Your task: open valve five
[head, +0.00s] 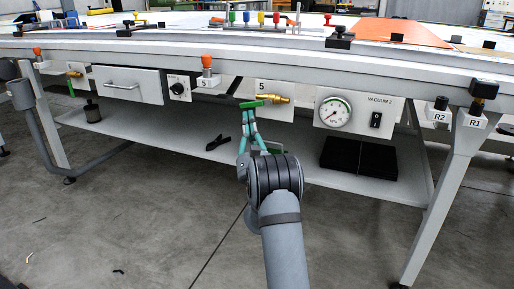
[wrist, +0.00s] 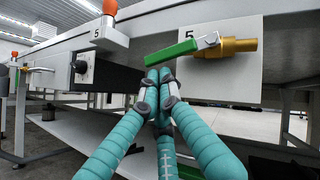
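Valve five is a brass valve (head: 278,98) with a green lever handle (head: 252,104), on a white panel marked 5 under the table edge. In the wrist view, the brass body (wrist: 238,46) is at upper right and the green handle (wrist: 172,52) points left, nearly level and slightly tilted. My gripper (head: 247,113) has teal fingers and is just below the handle's left end. In the wrist view, the fingertips (wrist: 159,76) are drawn together with nothing seen between them. I cannot tell whether they touch the handle.
An orange-topped knob on a block marked 5 (head: 207,68) is left of the valve. A gauge (head: 334,112) and switch sit right, on the VACUUM 2 panel. A lower shelf (head: 300,165) runs behind my arm. A drawer (head: 127,85) is further left.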

